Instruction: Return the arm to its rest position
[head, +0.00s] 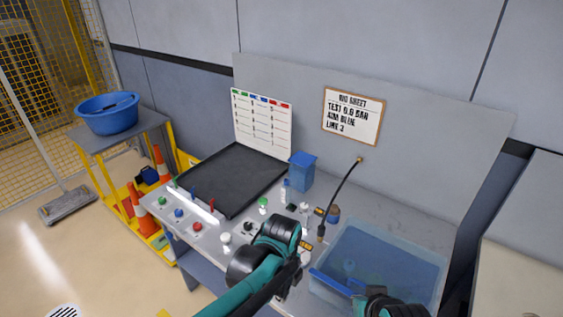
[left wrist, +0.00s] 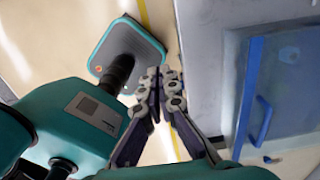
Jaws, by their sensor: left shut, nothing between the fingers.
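My left arm (head: 273,243) comes in from the bottom of the head view and bends over the front edge of the workbench. My left gripper (left wrist: 166,74) shows clearly in the left wrist view, its fingers together and nothing between them. It hangs in front of the bench, over the pale floor, apart from the bin. In the head view my arm largely hides it. A part of my right arm (head: 378,302) shows at the bottom edge, in front of the bin. My right gripper is not in view.
A translucent blue bin (head: 400,250) stands on the bench's right side; its blue handle (left wrist: 262,120) shows in the left wrist view. Small bottles, coloured buttons, a black tray (head: 235,178), a blue box (head: 302,172) and a hose (head: 341,190) occupy the bench. A blue basin (head: 107,117) stands on the left cart.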

